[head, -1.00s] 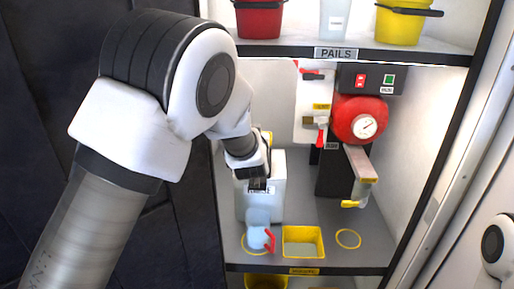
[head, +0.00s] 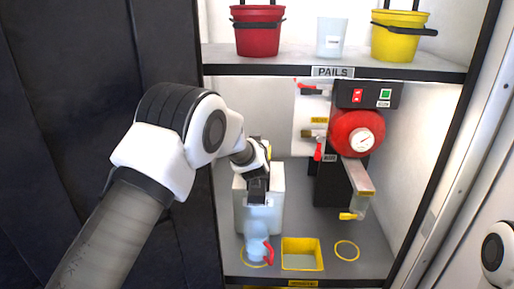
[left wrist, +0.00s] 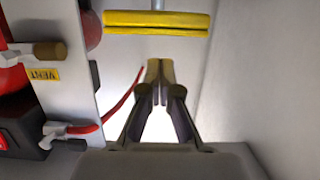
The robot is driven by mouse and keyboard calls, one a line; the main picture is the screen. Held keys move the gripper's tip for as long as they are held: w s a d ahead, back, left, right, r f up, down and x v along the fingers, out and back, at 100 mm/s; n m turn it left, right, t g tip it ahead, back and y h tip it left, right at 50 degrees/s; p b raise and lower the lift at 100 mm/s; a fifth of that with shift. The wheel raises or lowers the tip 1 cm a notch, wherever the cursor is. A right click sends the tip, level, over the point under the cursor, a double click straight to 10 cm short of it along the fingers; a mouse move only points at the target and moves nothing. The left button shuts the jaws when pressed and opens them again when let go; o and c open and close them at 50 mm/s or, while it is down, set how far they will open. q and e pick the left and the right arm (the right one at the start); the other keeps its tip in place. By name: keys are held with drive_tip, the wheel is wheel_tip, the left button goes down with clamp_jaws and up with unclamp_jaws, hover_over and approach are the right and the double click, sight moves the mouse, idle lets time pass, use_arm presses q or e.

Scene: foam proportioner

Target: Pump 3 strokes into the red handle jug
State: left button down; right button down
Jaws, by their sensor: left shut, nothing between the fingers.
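The jug (head: 257,242) is pale blue and clear, with a red handle on its right. It stands upright within a yellow ring on the lower shelf, in front of a white container (head: 262,218). My left gripper (head: 258,190) is in front of the upper part of this container and hides some of it. In the left wrist view my left gripper's fingertips (left wrist: 159,68) are together and empty. A yellow bar on a grey post (left wrist: 157,22), probably the pump handle, lies beyond them, apart from the fingers. My right gripper is out of view.
A yellow square tray (head: 302,254) and an empty yellow ring (head: 346,250) are right of the jug. A red tank with a gauge (head: 356,132) and a spout (head: 356,200) stand behind.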

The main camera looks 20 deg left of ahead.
use_arm(q)
drive_tip(key=shift+s+f, duration=0.1)
drive_tip(key=shift+f, duration=1.3)
wheel_tip(320, 180, down, 5)
drive_tip(key=b, duration=0.3)
drive_tip(key=shift+s+d+f, duration=0.1)
drive_tip(key=shift+f, duration=0.05)
